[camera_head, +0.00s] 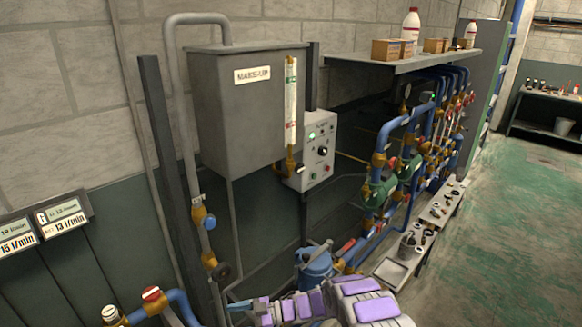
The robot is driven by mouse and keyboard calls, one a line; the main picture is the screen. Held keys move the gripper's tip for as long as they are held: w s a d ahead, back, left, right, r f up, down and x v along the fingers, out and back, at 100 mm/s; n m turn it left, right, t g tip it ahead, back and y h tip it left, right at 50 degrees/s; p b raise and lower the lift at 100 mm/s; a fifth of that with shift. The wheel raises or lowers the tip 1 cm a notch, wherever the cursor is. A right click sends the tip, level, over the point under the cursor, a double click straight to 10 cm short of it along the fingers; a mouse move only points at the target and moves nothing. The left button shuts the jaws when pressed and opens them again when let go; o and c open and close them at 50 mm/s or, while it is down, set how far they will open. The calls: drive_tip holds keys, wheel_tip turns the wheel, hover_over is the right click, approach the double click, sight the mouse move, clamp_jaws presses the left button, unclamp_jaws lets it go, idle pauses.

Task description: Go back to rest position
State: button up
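My arm, grey with purple panels, reaches in from the bottom edge and stretches to the left. My gripper (236,305) is at its left end, low in front of the grey vertical pipe with brass fittings. It is small and partly cut off by the bottom edge, so I cannot tell whether its fingers are open or shut, or whether it touches the pipework. The grey MAKE-UP tank (245,105) hangs on the wall above, with a sight tube (290,100) on its right side. A control box (312,150) with a green light is beside it.
A blue pump (315,268) stands close behind my arm. Blue pipes with valves (385,190) line the wall to the right. Low trolleys (395,268) with parts stand before them. The green floor (510,230) at right is clear.

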drive_tip(key=w+d+r+m+t+h, duration=0.35)
drive_tip(key=w+d+r+t, duration=0.3)
drive_tip(key=w, duration=0.35)
drive_tip(key=w+d+r+m+t+h, duration=0.35)
drive_tip(key=w+d+r+t, duration=0.25)
drive_tip(key=w+d, duration=0.3)
drive_tip(key=s+d+r+m+t+h, duration=0.1)
drive_tip(key=d+r+m+h, duration=0.2)
drive_tip(key=d+r+h, duration=0.45)
drive_tip(key=s+d+r+m+t+h, duration=0.1)
drive_tip(key=d+r+m+h, duration=0.3)
drive_tip(key=d, duration=0.7)
drive_tip(key=s+d+r+m+g+h, duration=0.1)
drive_tip(key=s+d+m+g, duration=0.15)
drive_tip(key=s, duration=0.55)
drive_tip(key=s+d+r+m+g, duration=0.1)
drive_tip(key=s+d+r, duration=0.15)
drive_tip(key=s, duration=0.45)
drive_tip(key=s+d+r+m+g+h, duration=0.1)
drive_tip(key=s+d+m, duration=0.15)
drive_tip(key=s, duration=0.55)
drive_tip(key=s+a+f+g+y, duration=0.1)
drive_tip(key=s+a+g+y, duration=0.1)
drive_tip(key=s, duration=1.3)
drive_tip(key=s+a+m+g+y, duration=0.1)
drive_tip(key=s+a+g, duration=0.4)
drive_tip(key=s, duration=1.1)
drive_tip(key=shift+f+g+y, duration=0.3)
drive_tip(key=shift+f+y, duration=0.05)
drive_tip(key=shift+f, duration=0.05)
